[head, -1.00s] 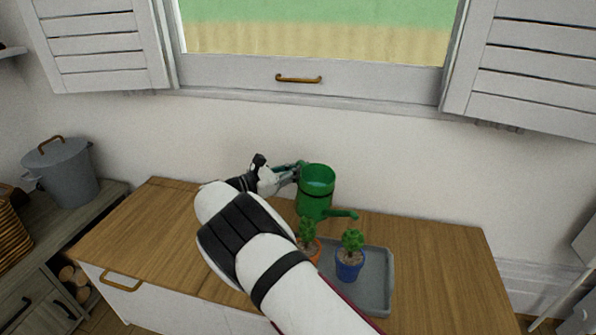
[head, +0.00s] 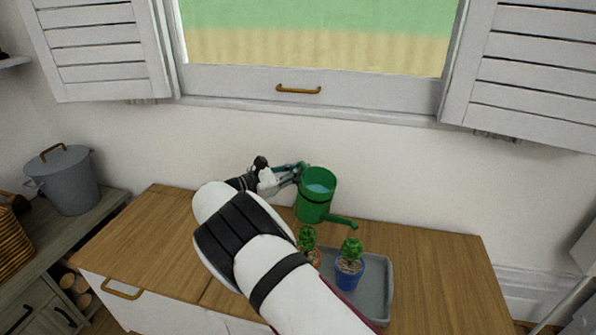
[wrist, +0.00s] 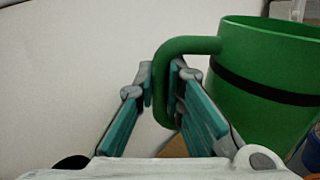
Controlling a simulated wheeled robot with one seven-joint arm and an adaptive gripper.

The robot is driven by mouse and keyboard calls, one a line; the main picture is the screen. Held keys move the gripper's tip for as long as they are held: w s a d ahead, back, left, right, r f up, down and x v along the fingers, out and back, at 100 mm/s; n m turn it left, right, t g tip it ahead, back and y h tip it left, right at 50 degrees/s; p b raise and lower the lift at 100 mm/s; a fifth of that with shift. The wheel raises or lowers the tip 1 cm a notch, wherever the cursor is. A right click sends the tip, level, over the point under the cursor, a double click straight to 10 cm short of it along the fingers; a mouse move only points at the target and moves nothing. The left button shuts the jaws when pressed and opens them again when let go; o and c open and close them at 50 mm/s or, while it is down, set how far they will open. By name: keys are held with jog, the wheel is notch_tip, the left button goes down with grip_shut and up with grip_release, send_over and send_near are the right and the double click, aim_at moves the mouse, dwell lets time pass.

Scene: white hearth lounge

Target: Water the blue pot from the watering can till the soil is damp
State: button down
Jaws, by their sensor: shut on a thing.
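The green watering can (head: 316,199) is held above the back of the grey tray, tilted slightly with its spout pointing right and down. Water shows inside its open top. My gripper (head: 294,172) is shut on its handle; the wrist view shows the fingers around the green handle (wrist: 165,85). The blue pot (head: 349,272) stands upright on the tray (head: 376,292) with a small green plant and brownish soil. The spout tip is above and behind the blue pot's plant. I see no water stream, and cannot tell whether the soil is damp.
An orange pot (head: 314,258) with a similar plant stands left of the blue pot, partly hidden by my arm. The wooden cabinet top (head: 440,275) is clear on the right. The wall and window ledge are behind the can.

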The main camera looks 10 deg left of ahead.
jog(key=shift+s+d+r+m+p, duration=0.1)
jog(key=shift+r+m+p, duration=0.45)
jog(key=shift+r, duration=0.75)
jog(key=shift+r, duration=0.15)
notch_tip(320, 180, down, 9)
jog(key=n+b, duration=0.4)
jog(key=shift+b, duration=0.3)
jog(key=shift+r, duration=0.15)
jog(key=shift+r+p, duration=1.1)
jog(key=shift+r, duration=0.85)
